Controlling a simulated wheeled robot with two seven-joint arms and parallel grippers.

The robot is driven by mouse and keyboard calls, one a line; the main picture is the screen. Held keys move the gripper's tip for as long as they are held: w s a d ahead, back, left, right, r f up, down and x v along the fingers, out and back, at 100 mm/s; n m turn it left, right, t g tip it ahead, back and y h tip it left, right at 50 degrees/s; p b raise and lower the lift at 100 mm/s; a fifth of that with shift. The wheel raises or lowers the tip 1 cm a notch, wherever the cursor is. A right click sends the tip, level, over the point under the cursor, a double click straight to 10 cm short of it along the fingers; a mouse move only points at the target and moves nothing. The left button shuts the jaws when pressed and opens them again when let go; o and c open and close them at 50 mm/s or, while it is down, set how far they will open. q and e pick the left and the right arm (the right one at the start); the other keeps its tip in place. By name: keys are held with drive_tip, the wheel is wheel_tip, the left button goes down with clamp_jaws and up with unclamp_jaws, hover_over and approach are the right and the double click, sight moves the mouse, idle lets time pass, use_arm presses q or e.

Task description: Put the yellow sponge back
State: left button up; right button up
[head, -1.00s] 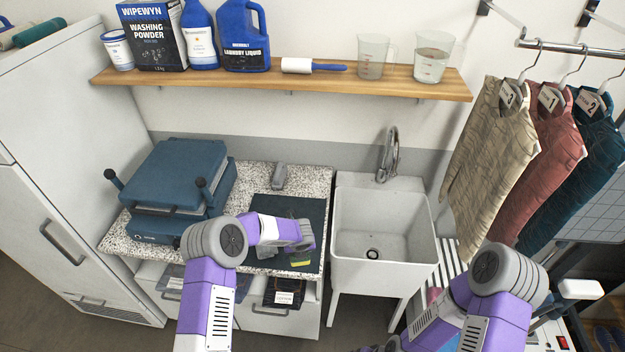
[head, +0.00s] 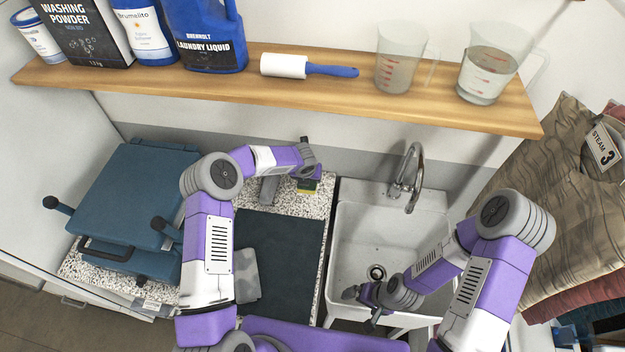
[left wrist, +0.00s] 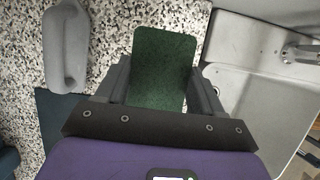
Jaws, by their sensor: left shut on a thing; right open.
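The yellow sponge (head: 308,188) with a dark green scouring side is between the fingers of my left gripper (head: 312,173). In the left wrist view its green face (left wrist: 163,68) fills the space between the fingers. My left gripper is shut on it, over the back right of the speckled counter (head: 316,207), near the sink's left edge. Whether the sponge touches the counter is hard to tell. My right gripper (head: 366,303) is open and empty, over the front of the white sink (head: 385,240).
A grey handled object (head: 268,190) stands just left of the sponge; it also shows in the left wrist view (left wrist: 66,48). A blue press (head: 130,195) stands left. A wooden shelf (head: 300,95) hangs above.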

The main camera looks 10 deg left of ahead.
use_arm(q)
drive_tip(key=shift+w+r, duration=0.1)
drive_tip(key=shift+s+r, duration=0.2)
drive_tip(key=shift+s, duration=0.2)
wheel_tip(320, 180, down, 6)
drive_tip(key=shift+w+r+b, duration=0.1)
drive_tip(key=shift+b, duration=0.7)
wheel_tip(320, 180, down, 4)
drive_tip(key=b, duration=0.2)
drive_tip(key=shift+b, duration=0.3)
use_arm(e)
wheel_tip(320, 180, down, 4)
drive_tip(key=shift+s+r, duration=0.1)
drive_tip(key=shift+s, duration=0.05)
use_arm(q)
drive_tip(key=shift+f+b, duration=0.4)
drive_tip(key=shift+b, duration=0.05)
drive_tip(key=o, duration=0.9)
drive_tip(key=shift+r, duration=0.1)
use_arm(e)
drive_tip(key=shift+f, duration=0.45)
use_arm(q)
drive_tip(key=shift+o, duration=0.2)
